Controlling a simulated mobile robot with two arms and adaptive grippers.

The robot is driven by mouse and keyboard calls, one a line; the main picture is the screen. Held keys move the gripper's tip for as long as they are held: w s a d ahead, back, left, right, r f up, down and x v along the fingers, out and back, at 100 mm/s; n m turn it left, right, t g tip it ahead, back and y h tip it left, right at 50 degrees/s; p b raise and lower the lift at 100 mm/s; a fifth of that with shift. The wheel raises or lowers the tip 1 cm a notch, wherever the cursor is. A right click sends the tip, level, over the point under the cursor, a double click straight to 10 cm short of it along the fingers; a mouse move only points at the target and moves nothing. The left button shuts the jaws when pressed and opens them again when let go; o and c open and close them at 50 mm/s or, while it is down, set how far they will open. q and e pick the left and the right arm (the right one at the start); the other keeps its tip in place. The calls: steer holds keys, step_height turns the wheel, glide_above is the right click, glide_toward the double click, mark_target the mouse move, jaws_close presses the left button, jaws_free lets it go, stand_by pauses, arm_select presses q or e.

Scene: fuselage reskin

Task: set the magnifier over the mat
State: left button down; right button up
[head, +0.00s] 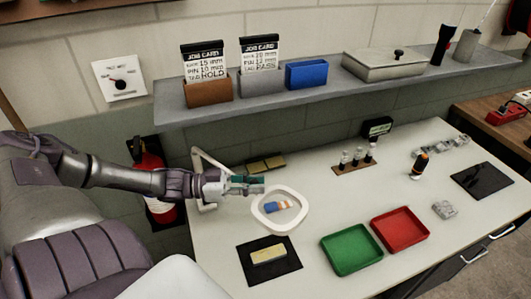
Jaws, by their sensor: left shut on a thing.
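The magnifier is a white ring-shaped head (301,220) on a jointed white arm (207,158) at the back left of the bench. An orange, white and blue item (278,206) shows inside its ring. My left gripper (262,185) reaches in from the left and is shut on the magnifier at the ring's upper left rim; the exact contact is hard to see. A black mat (290,275) lies in front of the ring, with a pale yellow block (268,254) on it. The ring is behind the mat, not above it. My right gripper is out of view.
Green (352,262) and red (400,230) trays stand right of the mat. Behind are a wooden rack (355,168) with small bottles and a shelf (330,88) with job cards and bins. Another black mat (482,181) lies far right. A fire extinguisher (150,170) is left.

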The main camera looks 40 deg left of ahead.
arm_select(q)
steer(key=s+m+g+h, duration=0.1)
steer(key=s, duration=0.1)
steer(key=shift+s+a+g+p, duration=0.1)
steer(key=shift+s+g+p, duration=0.2)
steer(key=shift+s+p, duration=0.1)
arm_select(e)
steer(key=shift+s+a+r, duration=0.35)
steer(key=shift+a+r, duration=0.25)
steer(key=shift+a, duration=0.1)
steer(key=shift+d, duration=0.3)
arm_select(q)
steer(key=c, duration=1)
jaws_free()
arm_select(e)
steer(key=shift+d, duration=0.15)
arm_select(q)
steer(key=v, duration=1.2)
steer(key=shift+f, duration=0.1)
